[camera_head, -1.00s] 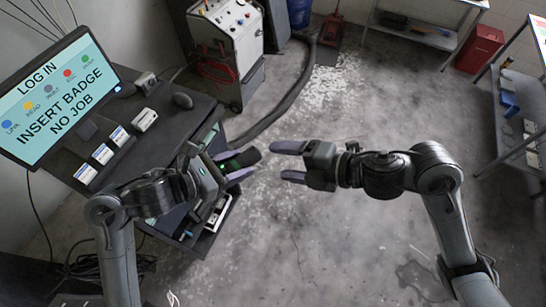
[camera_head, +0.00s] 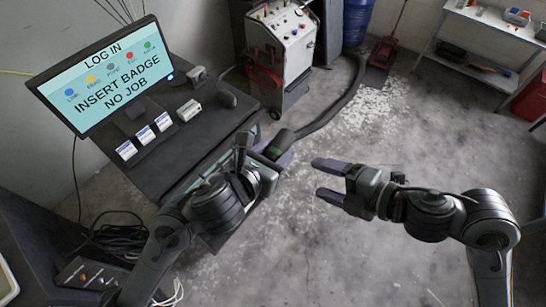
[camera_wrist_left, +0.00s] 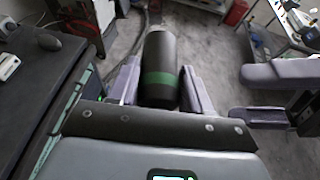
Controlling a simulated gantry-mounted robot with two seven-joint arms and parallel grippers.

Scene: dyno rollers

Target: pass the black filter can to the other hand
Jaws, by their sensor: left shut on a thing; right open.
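The black filter can (camera_head: 282,143) has a green band and is held between the fingers of my left gripper (camera_head: 272,158). In the left wrist view the can (camera_wrist_left: 161,60) stands out between the two purple-grey fingers (camera_wrist_left: 154,88), its far end pointing away. My left gripper is shut on it, in front of the desk's right edge. My right gripper (camera_head: 322,178) is open and empty, to the right of the can, with its fingers pointing left towards it. A clear gap separates the right fingertips from the can. The can's lower part is partly hidden by the left gripper.
A dark desk (camera_head: 205,140) with a login monitor (camera_head: 110,75), several white cards and a mouse (camera_head: 226,97) is close to my left arm. A grey machine cart (camera_head: 285,60) stands behind. A shelf (camera_head: 480,45) is at the back right. The middle floor is open.

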